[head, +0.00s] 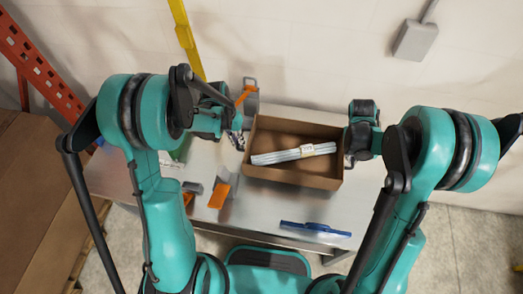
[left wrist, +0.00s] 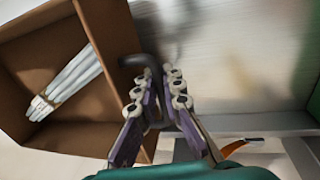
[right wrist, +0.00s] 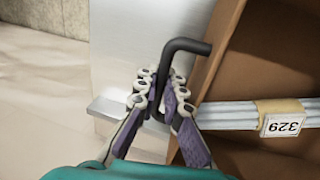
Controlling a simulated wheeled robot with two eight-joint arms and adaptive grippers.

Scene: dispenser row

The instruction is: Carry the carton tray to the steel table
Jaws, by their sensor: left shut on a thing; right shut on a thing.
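The brown open carton tray (head: 262,176) is over the steel table (head: 265,212), near its back edge and the wall. I cannot tell whether it touches the table. A bundle of pale tubes (head: 290,155) with a label marked 329 (right wrist: 280,122) lies inside. My left gripper (left wrist: 163,95) is shut on the dark bent handle (left wrist: 143,64) at one end of the tray. My right gripper (right wrist: 166,95) is shut on the matching handle (right wrist: 185,47) at the other end. In the head view my grippers are small beside the tray's ends.
Orange-and-grey dispensers (head: 221,192) stand on the table left of the tray, another (head: 248,92) behind it. A blue object (head: 315,229) lies at the front right. A large brown box (head: 35,190) and an orange rack upright (head: 40,70) are at the left.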

